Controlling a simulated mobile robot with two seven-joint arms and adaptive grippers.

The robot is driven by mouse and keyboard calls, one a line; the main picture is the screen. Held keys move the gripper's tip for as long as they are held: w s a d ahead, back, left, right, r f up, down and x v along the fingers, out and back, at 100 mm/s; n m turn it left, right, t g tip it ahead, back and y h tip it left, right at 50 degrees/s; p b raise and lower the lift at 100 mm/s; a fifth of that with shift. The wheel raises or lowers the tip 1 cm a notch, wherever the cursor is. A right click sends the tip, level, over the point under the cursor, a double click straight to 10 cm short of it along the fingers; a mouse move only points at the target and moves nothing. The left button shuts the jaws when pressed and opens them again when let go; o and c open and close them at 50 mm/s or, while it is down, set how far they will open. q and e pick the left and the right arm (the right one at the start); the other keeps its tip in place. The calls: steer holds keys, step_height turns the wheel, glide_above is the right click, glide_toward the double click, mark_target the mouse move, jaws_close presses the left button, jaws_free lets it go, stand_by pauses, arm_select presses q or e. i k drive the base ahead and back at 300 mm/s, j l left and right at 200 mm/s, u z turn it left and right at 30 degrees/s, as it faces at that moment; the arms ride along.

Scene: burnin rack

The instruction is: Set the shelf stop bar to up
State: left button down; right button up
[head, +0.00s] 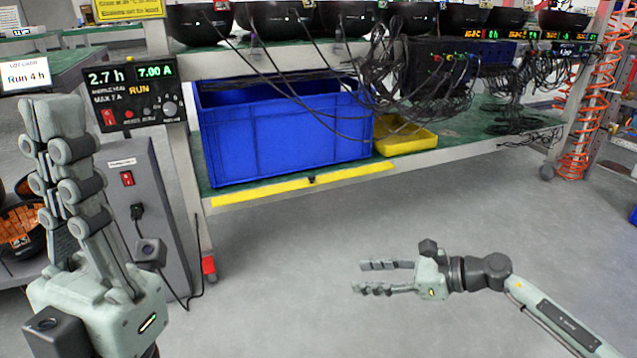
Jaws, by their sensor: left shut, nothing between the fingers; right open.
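The shelf stop bar is most likely the long yellow bar (270,190) along the front edge of the lower rack shelf. It sits low at about shelf level, below the blue crate's front, with a small dark knob (312,179) near its middle. My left gripper (52,115) is large at the left, fingers pointing up, shut and empty, in front of the grey cabinet and well left of the bar. My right gripper (358,277) is open and empty, fingers pointing left, seen over the floor below and right of the bar. Neither gripper touches the bar.
A blue crate (285,135) and a yellow tray (408,138) stand on the green shelf. Black cables (375,75) hang above them. A grey cabinet (150,200) with a red switch stands left of the rack. The floor (280,270) before the shelf is clear.

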mark_target(312, 180)
steer(key=i, duration=1.45)
